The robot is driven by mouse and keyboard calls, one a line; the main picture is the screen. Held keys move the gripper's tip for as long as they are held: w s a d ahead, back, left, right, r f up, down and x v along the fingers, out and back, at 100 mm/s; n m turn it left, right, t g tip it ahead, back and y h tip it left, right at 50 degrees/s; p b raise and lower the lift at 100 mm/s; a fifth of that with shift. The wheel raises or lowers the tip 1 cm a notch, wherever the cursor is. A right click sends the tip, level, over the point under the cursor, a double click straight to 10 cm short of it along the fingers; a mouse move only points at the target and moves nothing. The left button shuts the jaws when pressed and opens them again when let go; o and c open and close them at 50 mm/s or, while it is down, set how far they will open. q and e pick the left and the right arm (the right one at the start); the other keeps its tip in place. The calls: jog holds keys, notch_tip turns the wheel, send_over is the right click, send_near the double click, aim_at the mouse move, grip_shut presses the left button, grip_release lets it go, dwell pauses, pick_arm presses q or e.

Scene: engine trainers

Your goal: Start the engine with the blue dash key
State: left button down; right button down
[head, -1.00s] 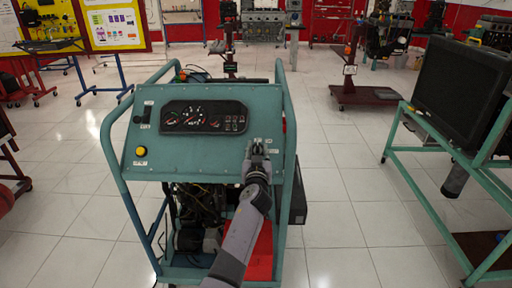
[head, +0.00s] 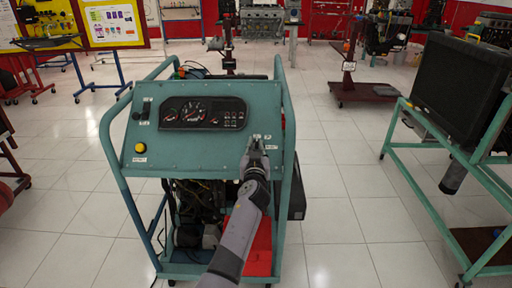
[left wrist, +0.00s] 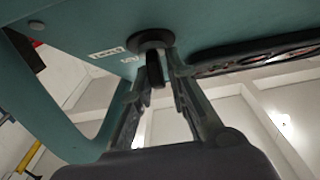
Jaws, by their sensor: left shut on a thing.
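The green engine trainer panel (head: 190,148) faces me, with a black gauge cluster (head: 203,113) and a yellow button (head: 140,148). My left gripper (head: 257,145) is at the panel's right side and hides the key there. In the left wrist view, the round black ignition switch (left wrist: 150,39) sits on the panel, and a dark key (left wrist: 154,71) sticks out from it between the fingers of the left gripper (left wrist: 157,76). The gripper is shut on this key. It looks black here; no blue shows. My right gripper is not in view.
The trainer's tube frame (head: 112,150) rises on both sides of the panel. A red tray (head: 260,250) sits low behind my left arm. A green stand with a dark screen (head: 455,90) is at the right. Tiled floor between them is clear.

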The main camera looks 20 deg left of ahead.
pick_arm(q)
jog(key=shift+d+r+m+h+p, duration=0.2)
jog(key=shift+m+h+p, duration=0.1)
jog(key=shift+p, duration=0.2)
jog(key=m+h+p, duration=0.3)
jog(key=p, duration=0.1)
jog(key=m+g+h+p, duration=0.1)
jog(key=m+h+p, duration=0.1)
jog(key=m+p, duration=0.2)
jog(key=a+m+h+p, duration=0.1)
jog(key=m+h+p, duration=0.2)
jog(key=p, duration=0.2)
jog(key=shift+r+m+g+h, duration=0.2)
jog(key=shift+m+g+h, duration=0.1)
jog(key=shift+m, duration=0.1)
jog(key=m+h+p, duration=0.1)
jog(key=m+g+p, duration=0.1)
jog(key=m, duration=0.1)
jog(key=shift+f+g+h, duration=0.1)
jog(key=shift+g+h, duration=0.2)
jog(key=shift+h, duration=0.1)
jog(key=m+g+h, duration=0.1)
jog(key=m, duration=0.2)
jog(key=shift+w+f+g, duration=0.1)
jog(key=shift+f+g, duration=0.05)
jog(key=shift+g, duration=0.25)
jog(key=shift+m+g+h+b, duration=0.5)
jog(key=shift+m+g, duration=0.3)
jog(key=shift+m, duration=0.3)
